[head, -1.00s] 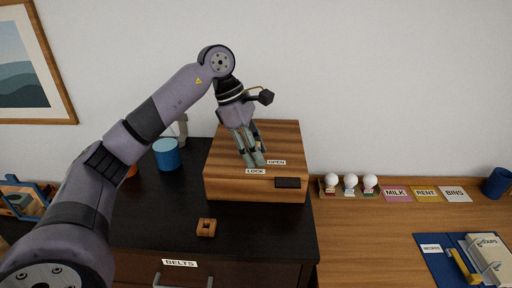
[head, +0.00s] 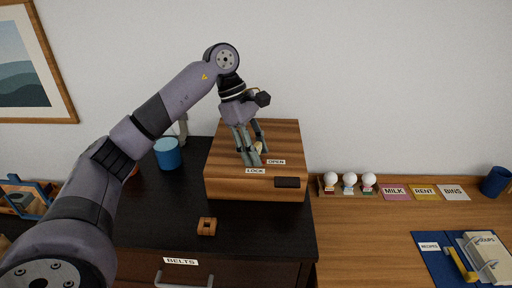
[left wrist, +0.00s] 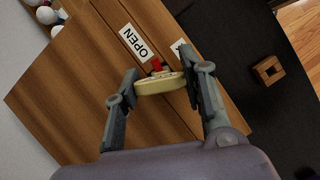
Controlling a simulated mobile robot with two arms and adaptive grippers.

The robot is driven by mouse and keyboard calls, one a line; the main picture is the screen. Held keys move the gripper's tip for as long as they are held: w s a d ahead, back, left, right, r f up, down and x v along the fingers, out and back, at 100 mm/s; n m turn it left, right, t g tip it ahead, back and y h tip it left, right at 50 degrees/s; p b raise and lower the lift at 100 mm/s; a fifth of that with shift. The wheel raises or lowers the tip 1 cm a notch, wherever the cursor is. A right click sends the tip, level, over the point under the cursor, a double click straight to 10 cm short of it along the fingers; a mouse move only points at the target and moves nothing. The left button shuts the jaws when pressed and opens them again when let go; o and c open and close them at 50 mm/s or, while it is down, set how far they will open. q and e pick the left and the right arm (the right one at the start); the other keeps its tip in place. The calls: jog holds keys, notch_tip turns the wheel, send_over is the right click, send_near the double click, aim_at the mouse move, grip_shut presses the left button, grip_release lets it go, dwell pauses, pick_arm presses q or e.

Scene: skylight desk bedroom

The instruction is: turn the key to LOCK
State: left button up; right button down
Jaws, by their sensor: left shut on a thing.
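A wooden box (head: 228,184) stands on the dark cabinet, with an OPEN label (head: 276,162) and a LOCK label (head: 255,171) on its top. My left gripper (head: 251,162) points down over the box top behind the labels. In the left wrist view, my left gripper (left wrist: 165,76) is shut on the pale yellow key (left wrist: 160,85), one finger on each side. A small red mark (left wrist: 156,64) shows just beyond the key, near the gap between the OPEN label (left wrist: 135,41) and the LOCK label, which a finger mostly hides.
A small wooden block with a hole (head: 207,227) lies in front of the box. A blue cup (head: 167,153) stands to its left. White balls on small stands (head: 349,180) are close to the box's right side. The cabinet top in front is mostly clear.

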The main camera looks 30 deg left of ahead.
pick_arm(q)
jog(key=shift+m, duration=0.4)
jog(key=shift+m, duration=0.3)
jog(key=shift+m+g+p, duration=0.35)
jog(key=shift+m+g, duration=0.05)
jog(key=shift+m, duration=0.1)
jog(key=shift+m+g, duration=0.3)
jog(key=shift+m, duration=0.5)
jog(key=shift+m+g+p, duration=0.4)
jog(key=shift+m, duration=0.6)
jog(key=shift+m+y, duration=0.3)
